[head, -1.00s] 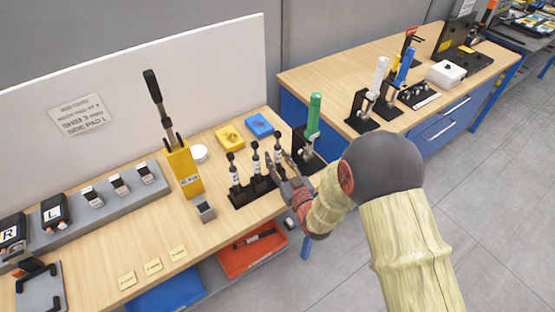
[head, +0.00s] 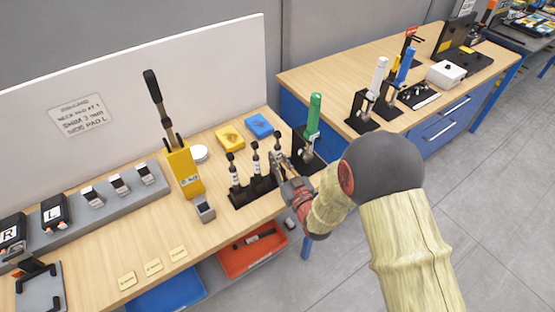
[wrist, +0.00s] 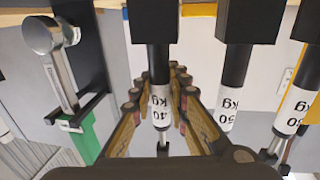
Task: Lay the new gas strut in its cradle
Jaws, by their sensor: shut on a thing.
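Several upright gas struts with black bodies and white kg labels stand in a black rack (head: 240,200) on the near bench. My gripper (head: 280,165) is at the rack's right end, shut on the rightmost strut (head: 280,145), which is still upright at the rack. In the wrist view this strut (wrist: 162,105) is between my gripper's fingers (wrist: 165,100), its label in sight. A second strut (wrist: 232,100) and a third strut (wrist: 294,105) stand to its right there, apart from the fingers. I cannot tell which fixture is the cradle.
A green-handled tool on a black stand (head: 313,115) is close right of the rack. A yellow block (head: 230,137) and a blue block (head: 259,126) lie behind it. A yellow holder (head: 182,172) stands left. A red bin (head: 250,262) is below; the bench front has free room.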

